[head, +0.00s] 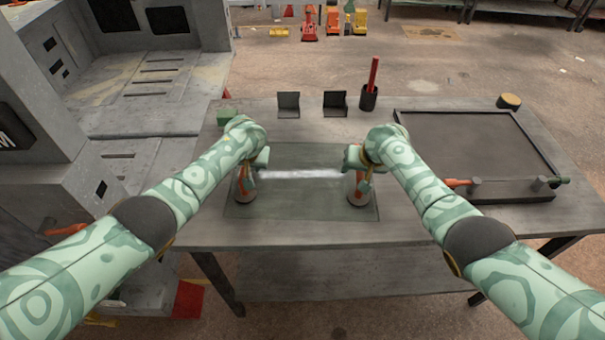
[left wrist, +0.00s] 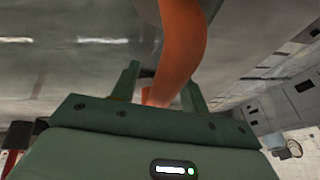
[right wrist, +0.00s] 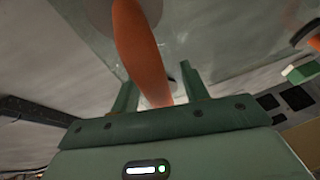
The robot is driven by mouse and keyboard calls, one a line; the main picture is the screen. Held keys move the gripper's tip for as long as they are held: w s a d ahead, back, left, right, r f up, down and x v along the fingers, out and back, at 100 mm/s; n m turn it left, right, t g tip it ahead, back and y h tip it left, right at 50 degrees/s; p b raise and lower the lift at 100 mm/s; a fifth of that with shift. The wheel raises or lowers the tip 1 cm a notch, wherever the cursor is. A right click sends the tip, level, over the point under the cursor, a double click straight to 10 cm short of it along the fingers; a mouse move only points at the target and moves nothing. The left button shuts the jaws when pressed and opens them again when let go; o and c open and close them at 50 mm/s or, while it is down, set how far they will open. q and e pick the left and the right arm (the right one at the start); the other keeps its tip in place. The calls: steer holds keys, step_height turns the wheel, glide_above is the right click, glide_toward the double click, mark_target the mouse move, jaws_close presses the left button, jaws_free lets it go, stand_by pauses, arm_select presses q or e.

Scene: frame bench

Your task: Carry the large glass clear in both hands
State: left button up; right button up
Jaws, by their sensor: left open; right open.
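The large glass (head: 300,200) is a clear, greenish pane lying flat on the grey bench, with a bright reflection across it. An orange handle on a round grey base stands near each end: the left handle (head: 244,188) and the right handle (head: 357,188). My left gripper (head: 252,166) is open at the left handle; in the left wrist view the handle (left wrist: 182,45) passes between its jaws. My right gripper (head: 356,164) is open at the right handle; in the right wrist view the handle (right wrist: 138,50) passes between its jaws. Contact is unclear.
A dark framed tray (head: 424,113) lies at the right, with a rod-like tool (head: 510,181) across its front. Two dark bookends (head: 288,104) and a cup (head: 368,98) holding a red stick stand behind the glass. A green block (head: 224,116) sits back left. Grey machinery (head: 150,80) borders the bench's left.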

arm_select(q)
jaws_close()
arm_select(e)
jaws_close()
stand_by(1.1)
arm_select(q)
steer(key=shift+r, duration=0.2)
arm_select(e)
steer(key=shift+w+r, duration=0.15)
steer(key=shift+r, duration=0.1)
